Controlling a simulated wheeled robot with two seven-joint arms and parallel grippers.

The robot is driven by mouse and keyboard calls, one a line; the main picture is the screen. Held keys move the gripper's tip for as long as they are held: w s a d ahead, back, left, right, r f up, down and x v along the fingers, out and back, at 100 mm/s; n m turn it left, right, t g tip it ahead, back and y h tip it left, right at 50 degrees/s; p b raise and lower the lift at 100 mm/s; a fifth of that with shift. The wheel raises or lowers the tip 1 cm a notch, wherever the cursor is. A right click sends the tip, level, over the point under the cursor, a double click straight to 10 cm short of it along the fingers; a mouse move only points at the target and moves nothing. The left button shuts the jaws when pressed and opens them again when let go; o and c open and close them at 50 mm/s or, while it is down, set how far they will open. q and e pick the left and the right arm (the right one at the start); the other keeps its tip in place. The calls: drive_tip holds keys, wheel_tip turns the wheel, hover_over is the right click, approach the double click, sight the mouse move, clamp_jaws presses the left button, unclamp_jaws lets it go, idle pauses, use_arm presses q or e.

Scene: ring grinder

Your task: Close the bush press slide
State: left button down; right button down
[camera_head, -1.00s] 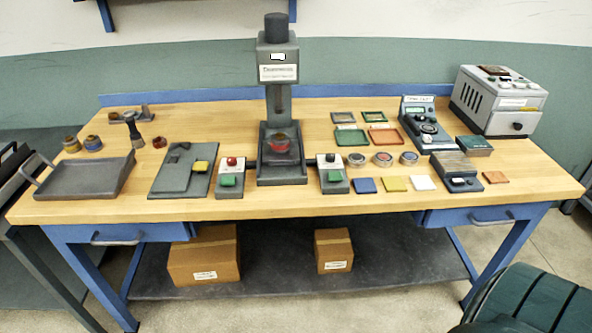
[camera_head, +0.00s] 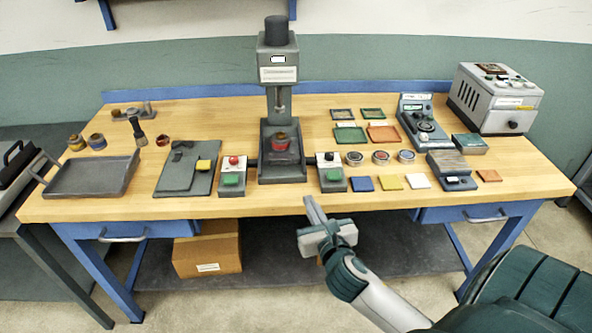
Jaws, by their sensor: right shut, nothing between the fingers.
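The bush press (camera_head: 279,75) is a tall grey machine at the back middle of the table, with a black cap on top and a white label on its head. Its grey base (camera_head: 282,172) holds a red round part with a brownish ring on top (camera_head: 280,142). I cannot tell from here how far its slide stands open. My right gripper (camera_head: 313,208) is shut and empty. It shows at the front edge of the table, in front of and below the press, apart from it. My left gripper is not in view.
Button boxes (camera_head: 232,172) and (camera_head: 331,171) with green buttons flank the press base. Flat blue, yellow and white squares (camera_head: 390,183) lie to the right. A grey tray (camera_head: 92,192) and a dark plate (camera_head: 187,183) are at left. A grey machine (camera_head: 496,98) stands back right.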

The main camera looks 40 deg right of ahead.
drive_tip(key=shift+r, duration=0.15)
drive_tip(key=p, duration=0.3)
approach(295, 155)
drive_tip(key=a, duration=0.2)
drive_tip(key=shift+a, duration=0.3)
drive_tip(key=shift+w+d, duration=0.25)
drive_tip(key=shift+w, duration=0.45)
drive_tip(key=shift+w, duration=0.1)
drive_tip(key=w+d, duration=0.1)
drive_tip(key=w, duration=0.1)
drive_tip(key=w+d, duration=0.2)
drive_tip(key=w, duration=0.1)
drive_tip(key=w+d, duration=0.2)
drive_tip(key=w, duration=0.1)
drive_tip(key=shift+s+r, duration=0.1)
